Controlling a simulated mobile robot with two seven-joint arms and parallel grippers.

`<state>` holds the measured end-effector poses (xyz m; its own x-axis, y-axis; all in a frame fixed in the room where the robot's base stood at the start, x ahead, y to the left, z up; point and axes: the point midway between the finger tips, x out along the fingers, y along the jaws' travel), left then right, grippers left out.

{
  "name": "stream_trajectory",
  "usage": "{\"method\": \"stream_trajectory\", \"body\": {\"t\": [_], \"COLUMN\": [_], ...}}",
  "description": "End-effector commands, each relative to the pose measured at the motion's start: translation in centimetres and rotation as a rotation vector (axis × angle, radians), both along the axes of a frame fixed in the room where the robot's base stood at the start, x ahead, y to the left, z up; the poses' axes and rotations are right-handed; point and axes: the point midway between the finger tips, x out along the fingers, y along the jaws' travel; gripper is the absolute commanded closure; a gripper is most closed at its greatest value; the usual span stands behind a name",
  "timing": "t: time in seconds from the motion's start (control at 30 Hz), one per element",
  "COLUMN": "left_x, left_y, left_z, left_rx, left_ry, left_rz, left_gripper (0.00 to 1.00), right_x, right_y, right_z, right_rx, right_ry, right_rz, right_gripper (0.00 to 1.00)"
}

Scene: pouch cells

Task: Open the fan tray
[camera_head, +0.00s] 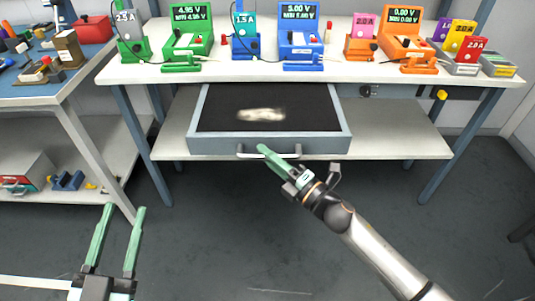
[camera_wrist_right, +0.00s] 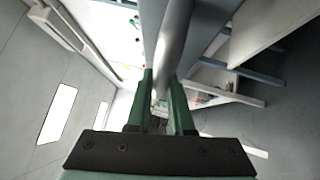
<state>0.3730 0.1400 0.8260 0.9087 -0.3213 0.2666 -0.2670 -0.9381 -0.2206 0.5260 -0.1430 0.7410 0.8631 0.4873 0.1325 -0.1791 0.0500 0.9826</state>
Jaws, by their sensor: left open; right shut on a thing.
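The fan tray (camera_head: 220,147) is a grey drawer under the workbench. It stands pulled out, showing a dark interior with a pale patch (camera_head: 261,115) on its floor. A light bar handle (camera_head: 246,155) runs along its front. My right gripper (camera_head: 265,152) reaches up from the lower right and is shut on the handle. In the right wrist view a grey bar (camera_wrist_right: 173,45) runs between my green fingers, with their contact partly hidden. My left gripper (camera_head: 124,208) is open and empty at the lower left, apart from the tray.
The workbench top (camera_head: 330,72) carries green, blue and orange power stations along with red, yellow and purple packs. A lower shelf (camera_head: 400,143) lies beside the tray. A blue-topped side table (camera_head: 50,93) stands left. The floor in front is clear.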

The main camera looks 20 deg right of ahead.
Motion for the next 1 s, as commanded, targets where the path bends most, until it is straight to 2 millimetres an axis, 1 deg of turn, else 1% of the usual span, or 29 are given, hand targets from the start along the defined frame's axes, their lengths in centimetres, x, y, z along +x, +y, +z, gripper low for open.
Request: {"method": "stream_trajectory", "body": {"t": [0.2, 0.23, 0.47, 0.77, 0.87, 1.0], "left_x": [0.0, -0.1, -0.1, -0.1, -0.1, 0.1], "left_y": [0.0, 0.0, 0.0, 0.0, 0.0, 0.0], "left_z": [0.1, 0.1, 0.2, 0.3, 0.4, 0.4], "left_rx": [-0.001, -0.002, -0.003, -0.003, -0.003, -0.005], "left_ry": [-0.002, -0.002, -0.006, -0.01, -0.01, -0.001], "left_rz": [-0.001, -0.001, -0.001, -0.001, -0.001, 0.0], "left_gripper": [0.5, 0.5, 0.5, 0.5, 0.5, 0.5], "right_x": [0.0, 0.0, 0.0, -0.1, -0.8, -2.5], "right_y": [0.0, 0.0, 0.0, -0.1, -0.4, -1.4], "right_z": [-0.1, -0.1, 0.0, 0.0, -0.2, -0.5], "right_rx": [-0.001, -0.001, 0.0, 0.0, 0.0, 0.0], "right_ry": [0.001, 0.001, 0.0, 0.0, 0.001, 0.004], "right_rz": [0.001, 0.001, 0.001, 0.0, 0.0, 0.0], "right_gripper": [1.0, 0.77, 0.51, 0.51, 0.51, 0.51]}}
